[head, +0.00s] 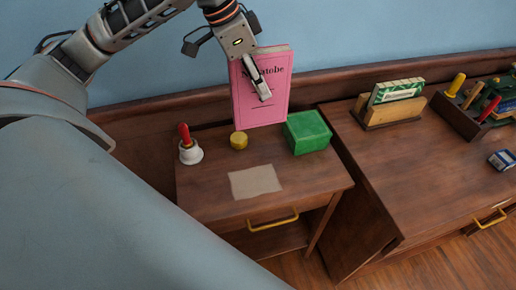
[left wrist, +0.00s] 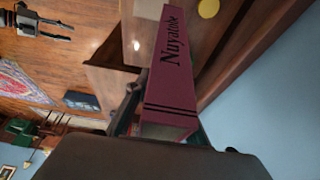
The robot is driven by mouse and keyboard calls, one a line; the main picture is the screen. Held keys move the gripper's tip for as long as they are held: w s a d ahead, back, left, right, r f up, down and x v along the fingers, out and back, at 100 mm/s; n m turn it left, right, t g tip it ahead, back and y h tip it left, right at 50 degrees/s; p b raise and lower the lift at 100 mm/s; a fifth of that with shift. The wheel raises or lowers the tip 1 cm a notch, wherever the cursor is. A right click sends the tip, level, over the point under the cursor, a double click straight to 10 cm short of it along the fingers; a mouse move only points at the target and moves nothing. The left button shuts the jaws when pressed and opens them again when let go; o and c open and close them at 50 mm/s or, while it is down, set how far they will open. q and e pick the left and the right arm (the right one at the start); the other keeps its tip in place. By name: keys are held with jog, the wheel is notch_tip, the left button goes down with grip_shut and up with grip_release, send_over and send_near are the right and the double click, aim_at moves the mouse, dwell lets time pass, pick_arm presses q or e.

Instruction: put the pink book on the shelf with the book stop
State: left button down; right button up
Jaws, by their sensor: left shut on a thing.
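My left gripper (head: 259,80) is shut on the pink book (head: 275,108). It holds the book upright above the back of the small wooden desk (head: 215,205), in front of the wall. Whether the book's lower edge touches the desk is unclear. In the left wrist view the book's spine (left wrist: 166,75) shows lettering and dark bands, and the book extends away from the fingers. My right gripper (left wrist: 55,28) appears at the upper left of the left wrist view, with its fingers apart and nothing between them. I cannot make out a shelf with a book stop in either view.
A red-handled white bell (head: 189,150), yellow tin (head: 239,140), green box (head: 307,132) and paper sheet (head: 255,182) lie on the desk. The right-hand desk holds a wooden rack (head: 388,113), a tool tray (head: 460,122) and a blue-white box (head: 502,159). Its middle is clear.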

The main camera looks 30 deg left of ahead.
pick_arm(q)
notch_tip(320, 180, down, 19)
jog(key=b, duration=0.7)
jog(key=shift+r, duration=0.2)
pick_arm(e)
notch_tip(320, 180, down, 8)
jog(key=d, duration=0.1)
jog(key=shift+r+h, duration=0.15)
jog(key=shift+h, duration=0.15)
